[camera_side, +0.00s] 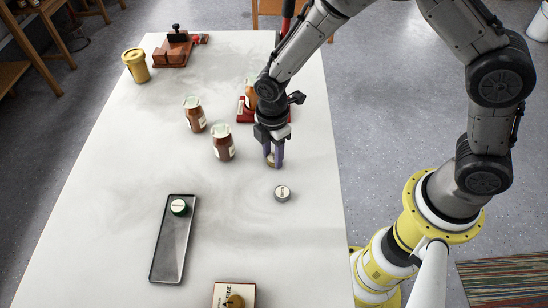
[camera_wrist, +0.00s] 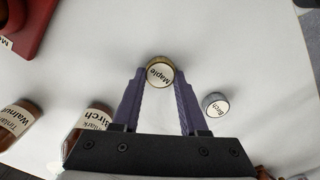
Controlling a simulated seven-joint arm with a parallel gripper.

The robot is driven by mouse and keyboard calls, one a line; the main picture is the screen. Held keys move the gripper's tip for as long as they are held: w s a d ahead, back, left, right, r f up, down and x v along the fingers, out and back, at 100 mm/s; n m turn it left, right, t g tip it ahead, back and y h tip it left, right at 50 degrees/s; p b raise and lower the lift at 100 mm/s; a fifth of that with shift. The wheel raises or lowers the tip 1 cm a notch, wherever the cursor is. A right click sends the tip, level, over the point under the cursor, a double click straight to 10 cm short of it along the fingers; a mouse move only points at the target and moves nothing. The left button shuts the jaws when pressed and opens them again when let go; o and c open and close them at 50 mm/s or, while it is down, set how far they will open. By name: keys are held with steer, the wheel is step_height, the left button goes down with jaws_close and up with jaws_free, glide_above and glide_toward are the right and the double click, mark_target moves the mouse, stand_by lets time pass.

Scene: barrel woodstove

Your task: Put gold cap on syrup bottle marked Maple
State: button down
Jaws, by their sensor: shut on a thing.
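The gold cap (camera_wrist: 160,72) has a white label reading "Maple". My gripper (camera_side: 273,163) points down near the table's right side, with its purple fingertips shut on the cap; they also show in the wrist view (camera_wrist: 160,80). The cap is at or just above the table; I cannot tell which. An amber bottle (camera_side: 250,90) stands in a red holder (camera_side: 243,113) behind my gripper, partly hidden by it. A label edge beginning with "M" shows beside the red holder (camera_wrist: 25,25) in the wrist view, but the full name is cut off.
Two brown bottles, Walnut (camera_wrist: 14,120) and Birch (camera_wrist: 92,125), stand left of my gripper. A silver Birch cap (camera_side: 282,193) lies nearby.

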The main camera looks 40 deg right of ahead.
mark_target(273, 158)
steer(key=shift+r, duration=0.65)
steer(key=shift+r, duration=0.35)
steer(key=shift+r, duration=2.5)
